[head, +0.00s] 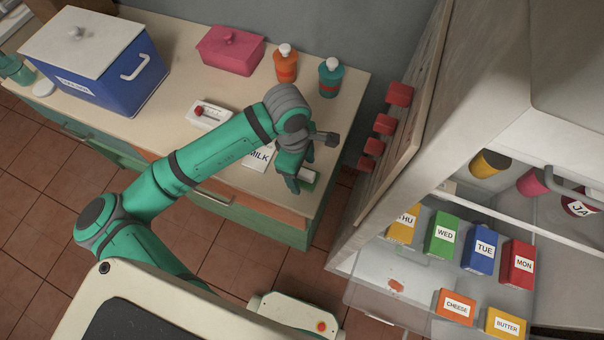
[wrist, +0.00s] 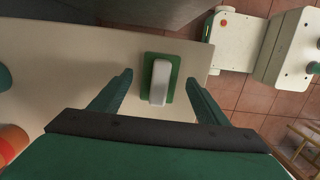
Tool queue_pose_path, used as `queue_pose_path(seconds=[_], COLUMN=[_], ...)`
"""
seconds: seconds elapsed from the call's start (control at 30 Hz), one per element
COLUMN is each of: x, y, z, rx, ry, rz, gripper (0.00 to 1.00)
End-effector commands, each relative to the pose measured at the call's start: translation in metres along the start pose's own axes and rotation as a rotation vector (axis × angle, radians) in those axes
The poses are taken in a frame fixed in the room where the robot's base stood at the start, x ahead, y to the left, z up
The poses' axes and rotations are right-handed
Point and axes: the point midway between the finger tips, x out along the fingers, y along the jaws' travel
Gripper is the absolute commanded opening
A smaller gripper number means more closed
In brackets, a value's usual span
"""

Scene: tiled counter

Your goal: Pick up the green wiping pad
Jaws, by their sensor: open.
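The green wiping pad (wrist: 173,77) lies on the counter near its end, with a white block-like handle (wrist: 160,82) on top. In the wrist view it sits ahead of and between my two spread fingers, apart from both. My gripper (wrist: 160,90) is open and empty. In the head view my gripper (head: 296,182) points down at the counter's right front corner, and only a small part of the pad (head: 308,175) shows beside its fingers. The rest of the pad is hidden behind the gripper there.
An orange bottle (head: 285,66) and a teal bottle (head: 329,80) stand behind my arm. A MILK card (head: 259,158) lies left of the gripper. An open fridge (head: 480,160) with labelled boxes stands right, beyond a floor gap. A blue box (head: 110,85) and pink box (head: 231,51) stand left.

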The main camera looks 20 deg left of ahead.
Motion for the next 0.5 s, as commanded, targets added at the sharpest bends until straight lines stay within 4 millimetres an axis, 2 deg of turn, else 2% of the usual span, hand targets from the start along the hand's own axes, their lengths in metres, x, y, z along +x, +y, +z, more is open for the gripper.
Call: queue_pose_path(seconds=[0.3, 0.37, 0.5], x=[0.0064, 0.0063, 0.0063], y=[0.0001, 0.0001, 0.0000], z=[0.0003, 0.0003, 0.0003], rx=[0.001, 0.001, 0.001], ry=[-0.001, -0.001, -0.001], rz=[0.001, 0.001, 0.001], gripper=[0.69, 0.57, 0.24])
